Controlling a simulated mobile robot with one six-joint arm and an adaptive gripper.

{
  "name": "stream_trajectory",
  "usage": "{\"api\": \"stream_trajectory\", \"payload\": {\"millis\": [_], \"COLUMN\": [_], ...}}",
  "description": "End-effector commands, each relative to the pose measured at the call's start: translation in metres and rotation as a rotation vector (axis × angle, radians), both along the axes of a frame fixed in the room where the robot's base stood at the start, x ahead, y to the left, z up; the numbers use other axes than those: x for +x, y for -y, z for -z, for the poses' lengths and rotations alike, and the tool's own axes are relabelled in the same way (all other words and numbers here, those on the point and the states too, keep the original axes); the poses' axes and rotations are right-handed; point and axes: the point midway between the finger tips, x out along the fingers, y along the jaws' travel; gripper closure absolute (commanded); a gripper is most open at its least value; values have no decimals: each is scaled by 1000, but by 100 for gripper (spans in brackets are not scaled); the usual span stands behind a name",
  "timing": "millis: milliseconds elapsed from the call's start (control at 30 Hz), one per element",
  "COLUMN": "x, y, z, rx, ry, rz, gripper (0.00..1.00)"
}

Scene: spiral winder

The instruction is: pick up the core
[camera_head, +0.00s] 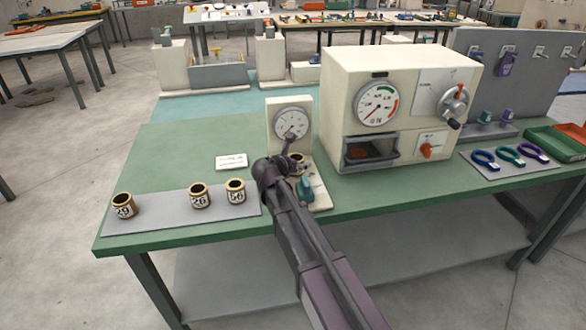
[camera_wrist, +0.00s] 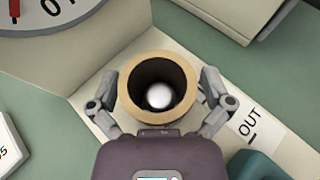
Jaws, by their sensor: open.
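A core (camera_wrist: 133,112), a hollow cylinder with a tan rim and dark inside, stands on the cream gauge stand (camera_wrist: 96,118). A pale round knob shows inside it. My gripper (camera_wrist: 160,92) is open, with one finger on each side of this core; I cannot tell whether they touch it. In the head view my gripper (camera_head: 287,163) partly hides the core (camera_head: 297,157), below the small dial (camera_head: 291,123). Three other cores, marked 29 (camera_head: 123,206), 26 (camera_head: 199,196) and a third that seems to read 56 (camera_head: 236,191), stand on a grey mat (camera_head: 160,219).
A large cream machine (camera_head: 410,85) with a dial and crank stands right of the gauge stand. A teal lever (camera_head: 305,189) sits at the stand's front. A small white card (camera_head: 231,161) lies to the left. Coloured loop-shaped tools lie on a mat (camera_head: 513,171) at the right.

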Motion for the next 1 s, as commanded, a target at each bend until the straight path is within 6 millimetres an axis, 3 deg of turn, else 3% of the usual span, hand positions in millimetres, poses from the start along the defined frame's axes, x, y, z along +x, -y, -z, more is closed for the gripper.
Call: {"api": "stream_trajectory", "payload": {"millis": [567, 800, 1000], "x": [1, 1, 2], "y": [2, 2, 2], "z": [0, 0, 0], "rx": [1, 0, 1], "ry": [0, 0, -1], "rz": [0, 1, 1], "gripper": [0, 68, 70]}}
